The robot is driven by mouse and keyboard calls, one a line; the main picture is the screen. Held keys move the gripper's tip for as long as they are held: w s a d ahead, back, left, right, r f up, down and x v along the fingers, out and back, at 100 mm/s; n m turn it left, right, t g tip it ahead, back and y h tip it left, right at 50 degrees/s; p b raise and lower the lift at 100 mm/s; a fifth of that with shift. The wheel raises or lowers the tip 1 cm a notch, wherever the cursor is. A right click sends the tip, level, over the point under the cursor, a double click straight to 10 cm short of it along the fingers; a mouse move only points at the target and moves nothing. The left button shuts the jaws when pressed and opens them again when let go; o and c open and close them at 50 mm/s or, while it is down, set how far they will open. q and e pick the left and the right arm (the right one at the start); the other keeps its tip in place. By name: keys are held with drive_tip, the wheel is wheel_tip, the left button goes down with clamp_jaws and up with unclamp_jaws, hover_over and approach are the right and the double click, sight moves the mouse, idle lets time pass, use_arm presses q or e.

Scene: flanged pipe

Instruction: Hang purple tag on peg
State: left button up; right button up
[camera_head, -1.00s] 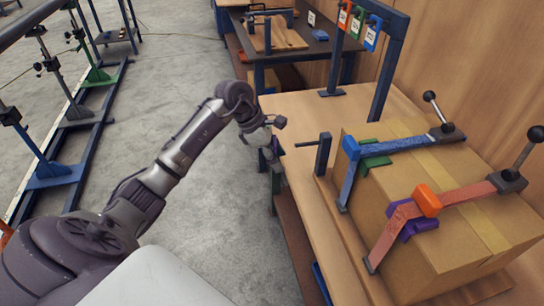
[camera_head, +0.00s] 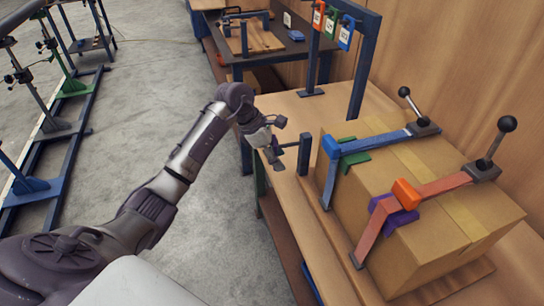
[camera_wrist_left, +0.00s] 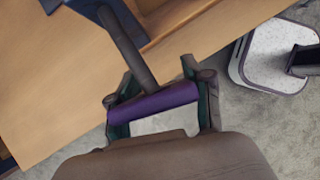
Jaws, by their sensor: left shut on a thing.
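My left gripper (camera_head: 272,150) is at the near table's left edge, beside the dark blue peg post (camera_head: 304,154). In the left wrist view its two fingers (camera_wrist_left: 160,106) are shut on the purple tag (camera_wrist_left: 155,102), whose pale face (camera_wrist_left: 165,123) shows below a purple bar. The dark peg (camera_wrist_left: 130,50) runs from its post down to the tag, and its tip meets the bar in the picture. I cannot tell whether it passes through the tag. In the head view the peg (camera_head: 288,145) points left at the gripper. The tag cannot be made out there. My right gripper is not in view.
A cardboard box (camera_head: 440,240) under a blue clamp (camera_head: 375,140) and a red clamp (camera_head: 445,185) fills the near table's right side. A blue frame (camera_head: 362,60) with hanging tags (camera_head: 330,25) stands behind. Open grey floor (camera_head: 130,120) lies left.

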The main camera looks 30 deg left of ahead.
use_arm(q)
drive_tip(key=shift+w+d+f+b, duration=0.2)
drive_tip(key=shift+w+d+b, duration=0.2)
drive_tip(key=shift+w+d, duration=0.6)
drive_tip(key=shift+w, duration=0.1)
drive_tip(key=o, duration=1)
drive_tip(key=shift+f, duration=0.15)
